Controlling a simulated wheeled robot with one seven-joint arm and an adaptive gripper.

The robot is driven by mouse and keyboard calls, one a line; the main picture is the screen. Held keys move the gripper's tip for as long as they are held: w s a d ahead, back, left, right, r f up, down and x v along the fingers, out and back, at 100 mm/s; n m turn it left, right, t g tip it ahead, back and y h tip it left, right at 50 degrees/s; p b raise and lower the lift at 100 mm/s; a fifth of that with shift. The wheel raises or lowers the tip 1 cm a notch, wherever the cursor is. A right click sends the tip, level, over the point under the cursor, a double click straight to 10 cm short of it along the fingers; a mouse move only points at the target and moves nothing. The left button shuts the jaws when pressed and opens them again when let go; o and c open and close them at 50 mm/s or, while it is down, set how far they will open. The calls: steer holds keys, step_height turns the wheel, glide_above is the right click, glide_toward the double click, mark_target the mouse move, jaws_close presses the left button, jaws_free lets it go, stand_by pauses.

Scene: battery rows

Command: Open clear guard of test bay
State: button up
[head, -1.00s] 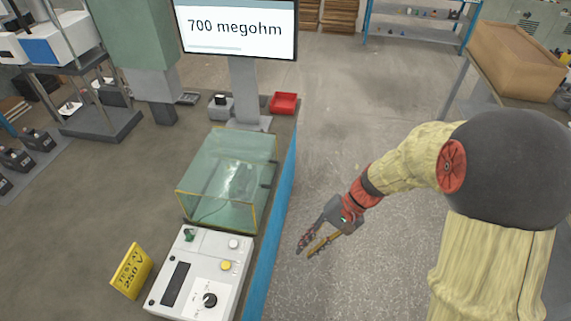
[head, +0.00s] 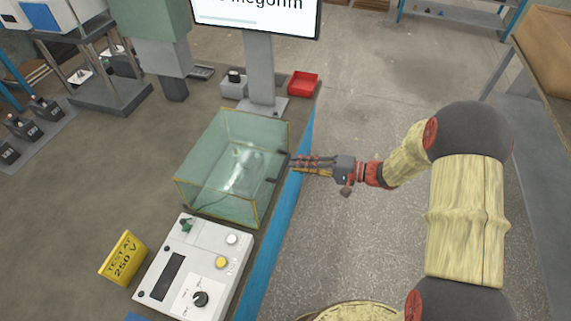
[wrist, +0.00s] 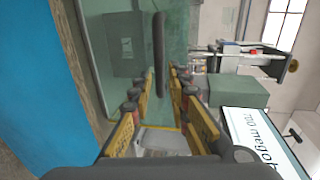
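The clear guard (head: 215,185) is a greenish see-through box with yellow edges on the test bay, and it looks closed. Something pale shows inside it, not clearly. A dark bar handle (wrist: 159,55) stands on the guard's near face in the wrist view, and the guard's clear panel (wrist: 110,45) lies behind it. My gripper (head: 294,166) is at the guard's right side in the head view, level with its dark fittings. In the wrist view my gripper (wrist: 154,88) is open, with the bar seen ahead between its fingers. Contact cannot be told.
A white control box (head: 190,270) with a knob and buttons sits in front of the guard, beside a yellow sign (head: 124,258). The monitor post (head: 260,75) and a red tray (head: 303,83) stand behind. The blue bench edge (head: 262,255) runs along the right; floor beyond is clear.

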mark_target(285, 163)
steer(key=shift+b+x, duration=0.55)
steer(key=shift+x, duration=2.05)
steer(key=c, duration=0.3)
jaws_close()
